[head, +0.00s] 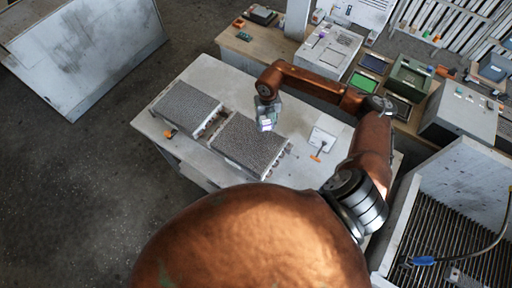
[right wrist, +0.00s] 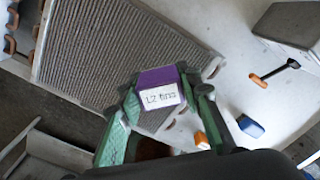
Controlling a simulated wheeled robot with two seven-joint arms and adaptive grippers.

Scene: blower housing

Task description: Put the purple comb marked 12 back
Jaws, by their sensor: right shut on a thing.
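My right gripper (head: 267,118) is above the near finned block (head: 250,143) on the white table. In the right wrist view its green fingers (right wrist: 165,92) are shut on the purple comb (right wrist: 159,76), one finger on each side. The comb's white label shows a 12 with blurred writing after it. The comb's lower part is hidden. The near finned block, with copper-coloured bends at one end, also lies beneath in the right wrist view (right wrist: 110,50). I cannot tell whether the comb touches it. My left gripper is not in view.
A second finned block (head: 187,106) lies to the left on the table. A white plate (head: 322,137) and an orange-handled tool (head: 318,153) lie to the right. Behind, a wooden bench (head: 257,51) carries a grey box (head: 328,50) and green trays (head: 408,77).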

